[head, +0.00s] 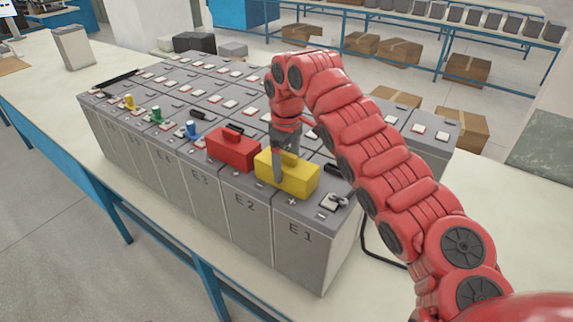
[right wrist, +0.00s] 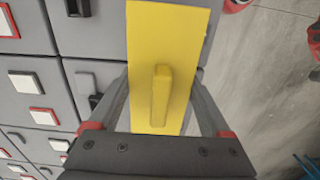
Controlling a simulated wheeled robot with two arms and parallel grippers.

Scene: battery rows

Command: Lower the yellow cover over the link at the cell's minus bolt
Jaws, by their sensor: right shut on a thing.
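My right gripper (head: 281,168) is shut on the yellow cover (head: 302,182), a box with a raised handle on top. In the head view the cover is over the tops of cells E2 (head: 245,200) and E1 (head: 300,245). I cannot tell whether it touches them. In the right wrist view the yellow cover (right wrist: 168,40) lies between the fingers, its handle pointing along it. The link and the minus bolt are not visible; the cover may hide them. A plus mark shows on E1 in front of the cover. My left gripper is not in view.
A red cover (head: 232,149) sits just left of the yellow one. Blue (head: 191,130), green (head: 156,116) and yellow (head: 129,102) small pieces stand farther along the row. A metal lug with a black cable (head: 338,200) is at E1's right side.

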